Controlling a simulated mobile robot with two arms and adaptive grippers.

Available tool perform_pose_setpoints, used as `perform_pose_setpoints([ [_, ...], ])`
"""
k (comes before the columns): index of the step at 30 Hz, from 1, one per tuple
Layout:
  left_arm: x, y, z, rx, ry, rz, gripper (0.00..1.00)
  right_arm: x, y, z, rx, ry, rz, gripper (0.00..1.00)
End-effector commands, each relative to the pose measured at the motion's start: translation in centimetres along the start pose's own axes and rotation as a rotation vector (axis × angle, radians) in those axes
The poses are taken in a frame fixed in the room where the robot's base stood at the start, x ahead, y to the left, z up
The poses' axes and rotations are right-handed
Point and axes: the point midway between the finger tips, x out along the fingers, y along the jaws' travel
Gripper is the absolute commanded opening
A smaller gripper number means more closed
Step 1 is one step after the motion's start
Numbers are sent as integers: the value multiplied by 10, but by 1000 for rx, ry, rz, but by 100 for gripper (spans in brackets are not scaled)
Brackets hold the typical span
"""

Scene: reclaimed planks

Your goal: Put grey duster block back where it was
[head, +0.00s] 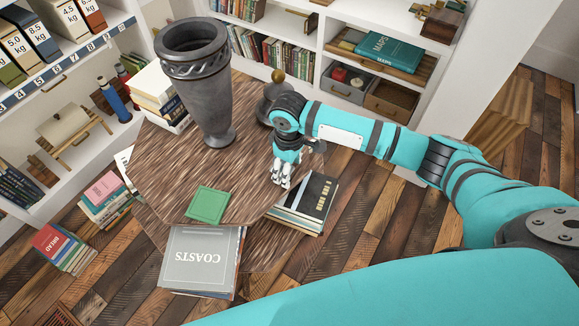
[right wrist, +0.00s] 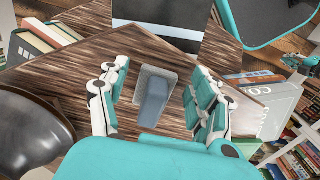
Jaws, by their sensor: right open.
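The grey duster block (right wrist: 152,98) shows in the right wrist view, with a pale grey base and a darker blue-grey top. It appears to rest on the brown wooden tabletop (right wrist: 85,58). My right gripper (right wrist: 157,108) is open, with a finger on each side of the block and visible gaps between. In the head view my right gripper (head: 281,182) points down over the right part of the table (head: 170,168); I cannot make out the block there. What looks like my left gripper (right wrist: 300,64) is small at the right edge of the wrist view, its fingers unclear.
A tall dark grey vase (head: 205,95) stands left of my right gripper. A green square (head: 208,204) lies near the front edge. The COASTS book (head: 200,262) lies below it, and a black book (head: 315,194) tops a stack at right. A dark lidded object (head: 272,98) stands behind.

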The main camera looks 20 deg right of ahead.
Motion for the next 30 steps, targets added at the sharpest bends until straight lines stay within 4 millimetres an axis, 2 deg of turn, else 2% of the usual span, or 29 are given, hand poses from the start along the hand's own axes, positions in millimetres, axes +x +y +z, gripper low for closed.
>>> perform_pose_setpoints([
  [5,1,0,0,0,0,0,0,-22,0,-1,0,5,0,65],
  [12,4,0,0,0,0,0,0,-74,1,-1,0,6,2,65],
  [18,6,0,0,0,0,0,0,-106,0,-1,0,3,0,65],
  [23,6,0,1,0,0,0,0,-118,0,-1,1,2,0,65],
  [30,6,0,1,0,0,0,0,-120,0,0,1,1,-1,65],
])
